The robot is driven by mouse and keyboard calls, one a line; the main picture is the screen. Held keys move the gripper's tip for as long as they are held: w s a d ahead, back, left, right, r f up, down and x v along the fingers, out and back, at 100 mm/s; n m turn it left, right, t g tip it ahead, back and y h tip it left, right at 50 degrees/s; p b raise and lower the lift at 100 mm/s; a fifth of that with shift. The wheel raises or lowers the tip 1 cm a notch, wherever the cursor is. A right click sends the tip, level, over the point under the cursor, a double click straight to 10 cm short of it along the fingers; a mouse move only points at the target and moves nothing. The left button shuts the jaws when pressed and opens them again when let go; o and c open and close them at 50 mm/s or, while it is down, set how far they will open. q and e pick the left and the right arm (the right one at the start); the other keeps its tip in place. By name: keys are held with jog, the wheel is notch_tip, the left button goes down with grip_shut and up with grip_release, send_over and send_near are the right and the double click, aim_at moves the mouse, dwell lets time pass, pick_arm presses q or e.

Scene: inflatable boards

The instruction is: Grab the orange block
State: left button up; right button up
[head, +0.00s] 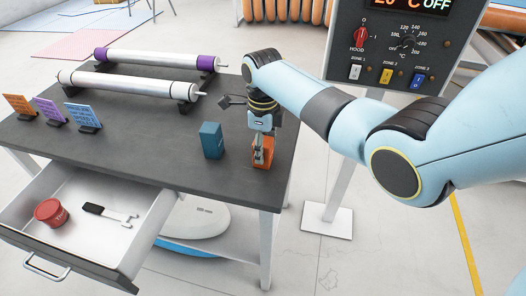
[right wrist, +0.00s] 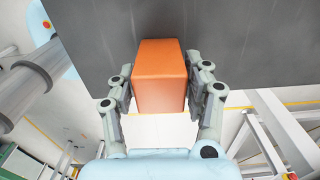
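The orange block (head: 267,157) stands near the right front corner of the dark table top in the head view. It also shows large between my right fingers in the right wrist view (right wrist: 160,80). My right gripper (head: 262,148) reaches down over the block, with one finger on each side of it (right wrist: 160,88). The fingers lie very close to the block's sides; I cannot tell whether they press on it. Whether the block rests on the table or is slightly raised is unclear. My left gripper is not in view.
A teal block (head: 212,141) stands just left of my right gripper. Two rollers (head: 130,84) lie at the back of the table. Small upright cards (head: 50,110) stand at the left. A control panel (head: 395,45) stands behind my right arm.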

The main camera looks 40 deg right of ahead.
jog(key=c, duration=0.8)
jog(key=shift+r, duration=0.15)
jog(key=shift+c, duration=0.2)
